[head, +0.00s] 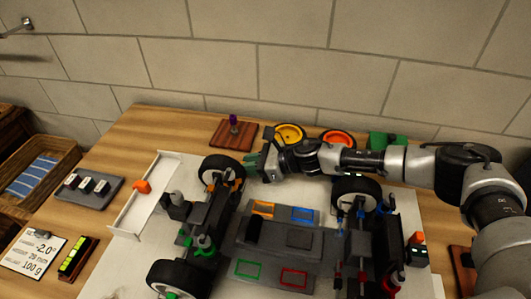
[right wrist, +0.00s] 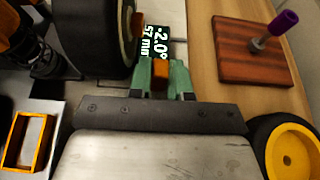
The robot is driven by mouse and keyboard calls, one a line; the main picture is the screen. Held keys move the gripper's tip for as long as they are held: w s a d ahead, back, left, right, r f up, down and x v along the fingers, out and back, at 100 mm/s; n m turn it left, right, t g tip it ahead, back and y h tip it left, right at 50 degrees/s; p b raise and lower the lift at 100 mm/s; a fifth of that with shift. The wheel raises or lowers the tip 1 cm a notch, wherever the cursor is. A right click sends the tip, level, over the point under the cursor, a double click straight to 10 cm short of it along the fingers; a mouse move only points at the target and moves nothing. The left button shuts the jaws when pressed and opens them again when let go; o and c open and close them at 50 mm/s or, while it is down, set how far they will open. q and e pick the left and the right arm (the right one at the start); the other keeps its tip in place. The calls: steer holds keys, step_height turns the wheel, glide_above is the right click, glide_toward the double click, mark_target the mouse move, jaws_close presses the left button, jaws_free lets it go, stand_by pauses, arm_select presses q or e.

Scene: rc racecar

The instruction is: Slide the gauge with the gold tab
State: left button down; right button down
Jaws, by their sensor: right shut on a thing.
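My right gripper (head: 253,164) reaches across the car's far side to the rear of the far-left wheel (head: 220,170). In the right wrist view its green fingers (right wrist: 161,76) are shut on a small orange-gold tab (right wrist: 160,72). Just beyond the fingers is the gauge's dark display (right wrist: 155,40), reading -2.0° and 57 mm. It lies beside the black tyre (right wrist: 98,40). The rest of the gauge is largely hidden by the gripper and wheel. A white card (head: 32,250) at the left reads -2.0°, 29 mm, 100 g. My left gripper is not in view.
The RC car chassis (head: 290,262) stands on a pale board. A wooden block with a purple-handled tool (right wrist: 284,22) lies right of the gripper in the wrist view. A yellow-rimmed wheel (right wrist: 288,158) is close to the gripper. A grey tray (head: 88,188) sits at the left.

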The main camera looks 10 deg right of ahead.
steer(key=shift+s+a+f, duration=0.1)
steer(key=shift+s+a, duration=0.05)
steer(key=shift+s, duration=0.05)
steer(key=c, duration=1)
jaws_free()
steer(key=shift+c, duration=0.2)
steer(key=v, duration=1.1)
